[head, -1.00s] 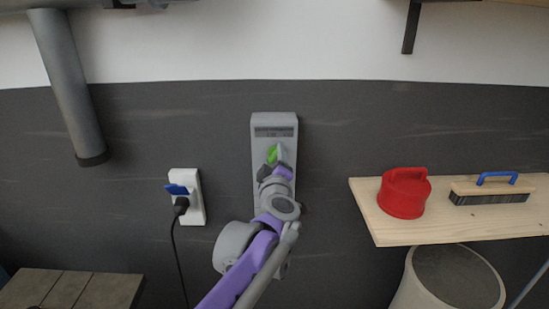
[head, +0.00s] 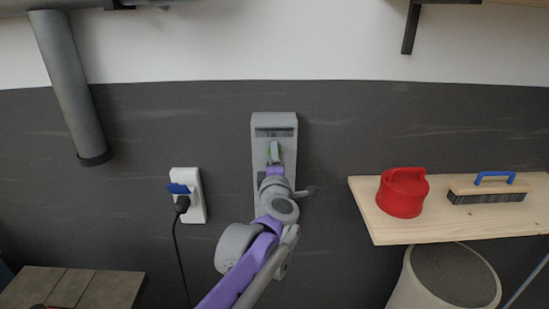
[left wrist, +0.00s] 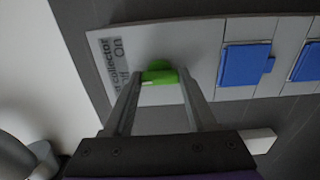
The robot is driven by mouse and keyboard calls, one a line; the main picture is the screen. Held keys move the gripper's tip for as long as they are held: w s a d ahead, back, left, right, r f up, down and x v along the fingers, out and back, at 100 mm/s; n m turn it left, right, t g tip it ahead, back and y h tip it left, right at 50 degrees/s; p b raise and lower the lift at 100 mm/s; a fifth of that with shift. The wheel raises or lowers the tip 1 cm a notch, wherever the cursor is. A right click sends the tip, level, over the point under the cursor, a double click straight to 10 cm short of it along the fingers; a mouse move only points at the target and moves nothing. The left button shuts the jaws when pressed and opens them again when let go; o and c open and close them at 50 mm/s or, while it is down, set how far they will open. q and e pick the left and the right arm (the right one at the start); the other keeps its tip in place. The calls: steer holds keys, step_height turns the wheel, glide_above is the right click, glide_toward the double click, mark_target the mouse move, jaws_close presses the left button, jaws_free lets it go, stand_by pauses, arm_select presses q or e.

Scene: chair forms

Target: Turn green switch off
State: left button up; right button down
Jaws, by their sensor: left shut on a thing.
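The green switch (head: 274,152) is on the upper part of a tall grey panel (head: 260,122) fixed to the wall. My left gripper (head: 274,161) is in front of it and hides part of it. In the left wrist view, my left gripper (left wrist: 163,76) has one finger on each side of the green switch (left wrist: 158,76) and is shut on it. Beside the switch is a label (left wrist: 118,56) with "collector" and "On" readable. I cannot tell which setting the switch is in. My right gripper is not in view.
In the left wrist view, the panel also carries blue socket covers (left wrist: 245,64). A white wall socket (head: 196,205) with a plugged-in black cable is left of the panel. A wooden shelf (head: 450,228) at right holds a red lid-like object (head: 403,193) and a brush (head: 488,190).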

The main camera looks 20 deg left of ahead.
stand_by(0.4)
arm_select(q)
steer(key=o, duration=1.4)
steer(key=shift+c, duration=0.2)
steer(key=b+v, duration=0.1)
steer(key=v, duration=0.9)
steer(key=shift+s, duration=0.4)
steer(key=shift+d, duration=0.1)
